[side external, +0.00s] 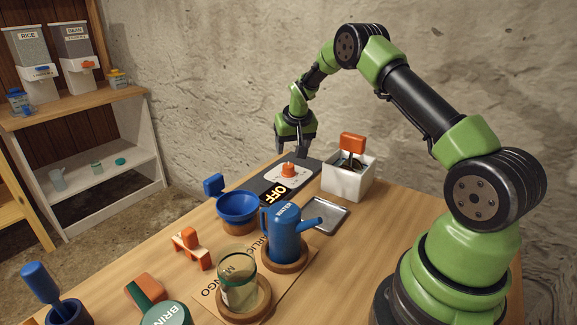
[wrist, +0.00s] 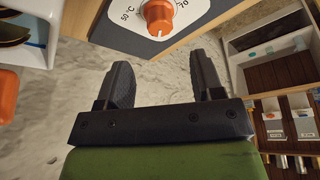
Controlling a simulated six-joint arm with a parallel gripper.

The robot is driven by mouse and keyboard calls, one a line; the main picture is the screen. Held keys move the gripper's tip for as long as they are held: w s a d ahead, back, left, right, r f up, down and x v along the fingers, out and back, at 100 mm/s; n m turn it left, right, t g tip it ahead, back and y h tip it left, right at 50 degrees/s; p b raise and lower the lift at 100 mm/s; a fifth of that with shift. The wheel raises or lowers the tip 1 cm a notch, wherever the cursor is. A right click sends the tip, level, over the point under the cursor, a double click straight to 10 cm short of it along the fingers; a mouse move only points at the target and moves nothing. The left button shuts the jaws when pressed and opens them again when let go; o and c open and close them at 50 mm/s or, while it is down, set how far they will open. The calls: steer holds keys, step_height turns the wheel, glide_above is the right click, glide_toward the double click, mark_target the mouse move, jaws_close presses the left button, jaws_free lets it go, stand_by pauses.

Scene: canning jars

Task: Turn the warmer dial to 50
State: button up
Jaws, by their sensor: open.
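The warmer (side external: 309,166) is a dark flat unit at the far end of the table, with a white dial face and large OFF lettering. Its orange dial (side external: 288,170) stands up from the face. In the wrist view the dial (wrist: 158,16) is at the top edge, partly cut off, between the marks 50 °C and 70; a small white mark shows at its lower side. My gripper (side external: 295,150) is open and empty, behind and above the dial, pointing down.
A white box (side external: 347,180) with an orange-handled tool stands right of the warmer. A blue funnel (side external: 237,206), a blue watering can (side external: 284,235), a grey tray (side external: 325,216) and a glass jar (side external: 238,285) are nearer. A shelf (side external: 70,110) stands left.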

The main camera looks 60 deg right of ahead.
mark_target(289, 165)
steer(key=x, duration=0.8)
steer(key=shift+w+f, duration=0.1)
steer(key=shift+f, duration=0.3)
steer(key=c, duration=0.9)
